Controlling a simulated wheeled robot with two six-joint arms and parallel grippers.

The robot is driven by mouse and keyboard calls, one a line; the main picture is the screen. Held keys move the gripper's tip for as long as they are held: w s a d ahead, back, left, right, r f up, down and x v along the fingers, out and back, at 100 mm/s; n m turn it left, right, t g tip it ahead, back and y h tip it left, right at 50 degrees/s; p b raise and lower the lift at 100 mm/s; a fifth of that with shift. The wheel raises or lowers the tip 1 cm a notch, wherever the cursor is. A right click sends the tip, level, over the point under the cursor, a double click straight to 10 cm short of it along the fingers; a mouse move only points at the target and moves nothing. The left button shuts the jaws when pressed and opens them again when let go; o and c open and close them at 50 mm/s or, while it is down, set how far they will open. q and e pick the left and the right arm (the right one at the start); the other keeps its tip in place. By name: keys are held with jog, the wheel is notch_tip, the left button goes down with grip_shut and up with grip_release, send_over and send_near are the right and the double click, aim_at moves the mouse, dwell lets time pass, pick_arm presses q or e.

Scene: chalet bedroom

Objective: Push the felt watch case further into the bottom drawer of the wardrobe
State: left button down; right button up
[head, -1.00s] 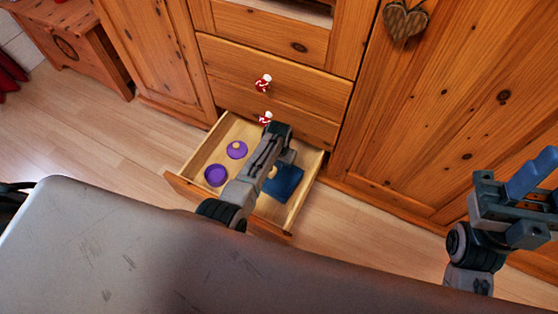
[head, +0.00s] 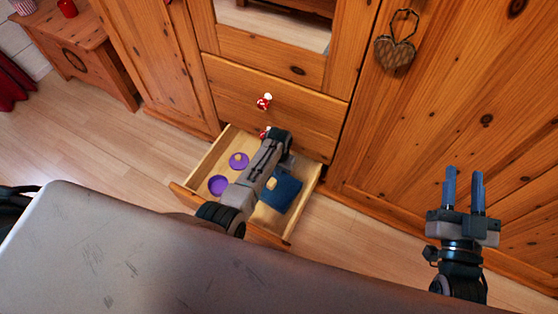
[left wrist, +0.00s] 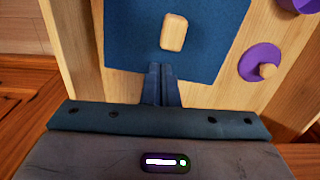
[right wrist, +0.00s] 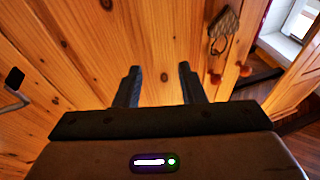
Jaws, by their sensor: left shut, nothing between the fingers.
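The felt watch case is a flat dark blue square (head: 285,192) with a light wooden knob, lying in the open bottom drawer (head: 211,158) on its right side. It fills the top middle of the left wrist view (left wrist: 130,40). My left gripper (left wrist: 163,68) is shut and empty. Its fingertips overlap the case's edge on the wardrobe side in that view; I cannot tell whether they touch. In the head view its arm crosses the drawer and hides part of the case; the fingers are hidden. My right gripper (head: 463,172) is open and empty, before the right wardrobe door.
A purple lid with a knob (head: 239,160) and a purple dish (head: 218,185) lie in the drawer's left part. A closed drawer (head: 300,113) is above. A grey surface (head: 150,260) fills the foreground. Floor left of the drawer is clear.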

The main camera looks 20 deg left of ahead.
jog(key=s+f+g+p, duration=0.5)
jog(key=s+f+g, duration=0.4)
jog(key=f+g, duration=0.4)
notch_tip(320, 180, down, 2)
jog(key=shift+s+a+f, duration=0.1)
jog(key=shift+s+a, duration=0.05)
jog(key=shift+s, duration=0.25)
